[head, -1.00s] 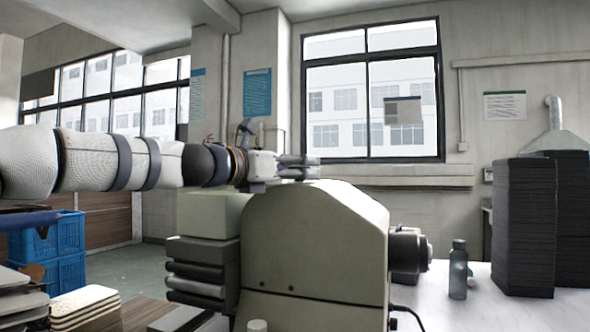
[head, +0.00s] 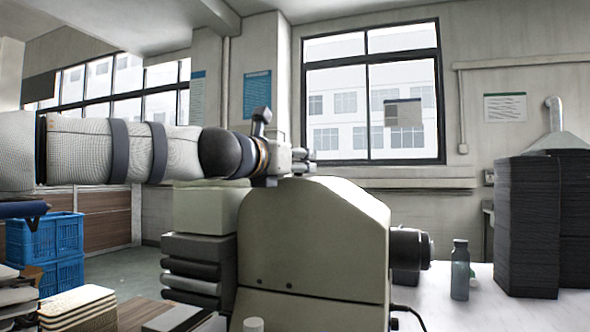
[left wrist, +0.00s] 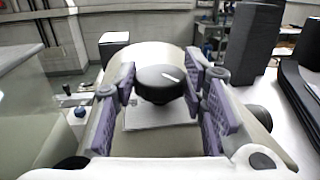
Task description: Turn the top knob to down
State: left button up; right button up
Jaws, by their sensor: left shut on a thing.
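In the left wrist view a round black knob (left wrist: 160,84) with a white line on its face sits on the grey-green machine. The line lies to the upper right of its centre, pointing right. My left gripper (left wrist: 158,90) has its purple-padded fingers on both sides of the knob, shut on it. In the head view the left gripper (head: 301,162) is at the top of the grey-green machine (head: 315,240); the knob is hidden there. A black cylindrical part (head: 408,248) sticks out of the machine's right side. My right gripper is not in view.
A grey bottle (head: 460,270) and tall black stacks (head: 527,228) stand on the white table to the right. Blue crates (head: 45,250) and a pile of trays (head: 78,308) are at the left. A cable runs from the machine.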

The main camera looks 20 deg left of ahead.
pick_arm(q)
jog(key=n+y, duration=0.1)
jog(key=y, duration=0.1)
jog(key=shift+w+d+f+n+y+b, duration=0.1)
jog(key=shift+d+f+n+y+b, duration=0.15)
jog(key=shift+n+y+b, duration=0.15)
jog(key=n+y, duration=0.1)
jog(key=y, duration=0.2)
jog(key=shift+d+r+n, duration=0.1)
jog(key=shift+r+n, duration=0.1)
jog(key=shift+n, duration=0.2)
jog(key=n+y, duration=0.1)
jog(key=y, duration=0.1)
jog(key=n+g+y+p, duration=0.1)
jog(key=n+y, duration=0.1)
jog(key=shift+d+r+y, duration=0.15)
jog(key=shift+y, duration=0.25)
jog(key=shift+n+g+y+p, duration=0.35)
jog(key=shift+n+g+y, duration=0.75)
jog(key=shift+y, duration=0.4)
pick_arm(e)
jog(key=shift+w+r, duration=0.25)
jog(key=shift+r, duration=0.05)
pick_arm(q)
jog(key=o, duration=1.1)
jog(key=shift+o, duration=0.2)
